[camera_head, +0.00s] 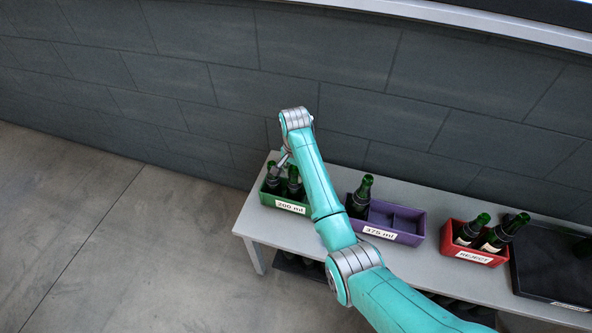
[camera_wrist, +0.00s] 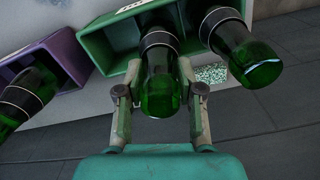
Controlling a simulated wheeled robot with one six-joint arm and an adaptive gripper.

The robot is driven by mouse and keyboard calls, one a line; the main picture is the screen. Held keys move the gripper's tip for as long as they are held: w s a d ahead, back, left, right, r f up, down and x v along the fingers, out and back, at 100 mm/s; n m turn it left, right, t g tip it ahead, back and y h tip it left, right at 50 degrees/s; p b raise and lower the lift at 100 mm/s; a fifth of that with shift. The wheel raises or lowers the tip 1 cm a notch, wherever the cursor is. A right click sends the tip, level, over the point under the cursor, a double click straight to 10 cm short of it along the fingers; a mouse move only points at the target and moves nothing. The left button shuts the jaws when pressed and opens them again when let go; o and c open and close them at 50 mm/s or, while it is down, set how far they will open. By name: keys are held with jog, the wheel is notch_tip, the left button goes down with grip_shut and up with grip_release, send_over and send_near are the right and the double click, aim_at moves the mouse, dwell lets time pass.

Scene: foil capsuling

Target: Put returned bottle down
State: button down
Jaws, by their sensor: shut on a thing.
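My gripper (camera_wrist: 160,115) is shut on a dark green bottle (camera_wrist: 158,80), with one finger on each side of it in the wrist view. The far part of this bottle is at the opening of the green crate (camera_wrist: 112,45); whether it rests on the crate floor is hidden. A second green bottle (camera_wrist: 240,50) is in the same crate, to the right in the wrist view. In the head view the green crate (camera_head: 283,204) is labelled 200 ml, and two bottle tops show in it. My gripper (camera_head: 281,163) is over the crate there, partly hidden by its small size.
The purple crate (camera_head: 405,238), labelled 375 ml, holds one bottle (camera_head: 360,195) and has empty compartments. A red REJECT crate (camera_head: 472,256) holds two bottles. A dark tray (camera_head: 545,270) is at the right of the grey bench (camera_head: 290,228). A dark wall (camera_head: 400,100) stands behind.

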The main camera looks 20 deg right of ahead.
jog(key=shift+f, duration=0.45)
jog(key=c, duration=0.7)
grip_release()
